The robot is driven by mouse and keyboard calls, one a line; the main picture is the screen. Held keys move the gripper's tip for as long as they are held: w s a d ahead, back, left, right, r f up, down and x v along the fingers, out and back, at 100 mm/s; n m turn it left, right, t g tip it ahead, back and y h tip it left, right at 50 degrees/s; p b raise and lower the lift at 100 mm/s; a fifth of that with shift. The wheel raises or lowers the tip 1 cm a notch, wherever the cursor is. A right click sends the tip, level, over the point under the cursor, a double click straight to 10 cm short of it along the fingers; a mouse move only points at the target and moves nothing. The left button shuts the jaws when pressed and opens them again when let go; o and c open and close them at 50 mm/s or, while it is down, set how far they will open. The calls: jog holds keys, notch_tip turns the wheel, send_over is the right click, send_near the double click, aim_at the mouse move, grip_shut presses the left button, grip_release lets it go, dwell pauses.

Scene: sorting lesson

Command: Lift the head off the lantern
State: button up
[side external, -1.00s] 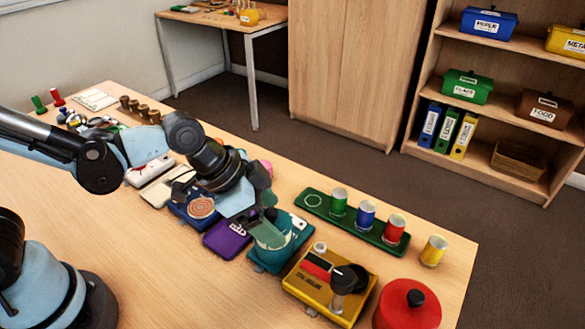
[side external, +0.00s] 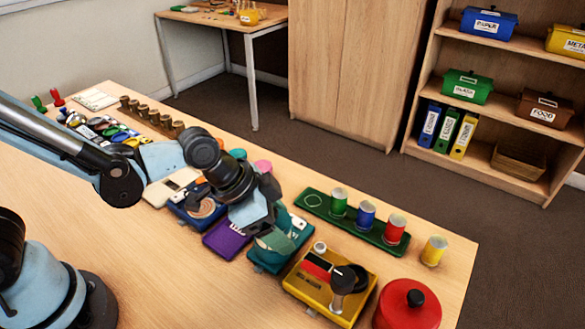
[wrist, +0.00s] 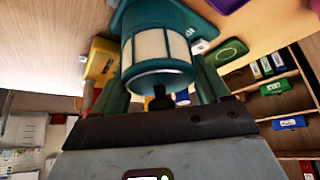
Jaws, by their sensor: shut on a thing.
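The lantern has a teal base (side external: 262,262) on the table, between the purple box and the yellow device. Its head (wrist: 160,45), a cylinder with cream panels, a teal rim and a dark knob, fills the upper middle of the wrist view. My gripper (side external: 277,243) is over the base in the side view and hides much of the head there. In the wrist view its greenish fingers stand on both sides of the head, and it is shut on the head. I cannot tell whether the head is clear of the base.
A purple box (side external: 227,241) lies to the left of the lantern. A yellow device (side external: 313,290) with a dark knob stands close to its right, and a red lidded pot (side external: 398,306) beyond. A green tray (side external: 318,212) with coloured cans is behind. The table front is clear.

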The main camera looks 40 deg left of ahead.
jog(key=shift+r, duration=0.2)
jog(key=shift+r, duration=0.85)
notch_tip(320, 180, up, 2)
jog(key=shift+r, duration=0.1)
jog(key=s+d+r, duration=0.6)
jog(key=s+r, duration=0.1)
jog(key=s, duration=0.3)
jog(key=m+g+h, duration=0.1)
jog(key=m+g, duration=0.1)
jog(key=m, duration=0.2)
send_over(291, 222)
jog(key=w, duration=0.4)
notch_tip(291, 222, down, 4)
jog(key=shift+m, duration=0.3)
jog(key=w+a+f, duration=0.2)
jog(key=w+a, duration=0.1)
jog(key=w+a+f, duration=0.2)
jog(key=a+f, duration=0.1)
jog(key=w+a+f, duration=0.2)
jog(key=w+a, duration=0.1)
jog(key=shift+w+a+f, duration=0.25)
jog(key=shift+w+f, duration=0.05)
jog(key=shift+f, duration=2)
jog(key=shift+f, duration=0.1)
